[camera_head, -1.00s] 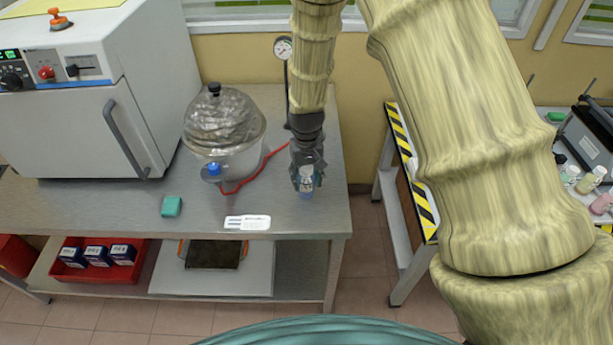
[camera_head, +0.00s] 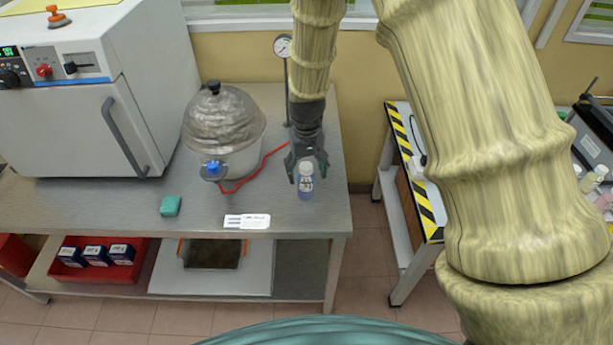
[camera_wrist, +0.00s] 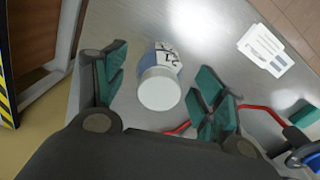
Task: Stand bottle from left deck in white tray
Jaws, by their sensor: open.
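The bottle (camera_head: 306,180) is small and clear, with a white cap and a blue-and-white label. It stands upright near the right end of the steel bench. My gripper (camera_head: 306,163) is open just behind and above it. In the wrist view the bottle (camera_wrist: 160,80) shows cap-first between the spread fingers of my gripper (camera_wrist: 158,88), with gaps on both sides.
The steel bench (camera_head: 110,212) holds a vacuum desiccator (camera_head: 224,130) with a red hose, a teal block (camera_head: 171,206) and a white label card (camera_head: 246,221). A large oven (camera_head: 80,125) stands at left. A second table with striped edge (camera_head: 425,205) is at right.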

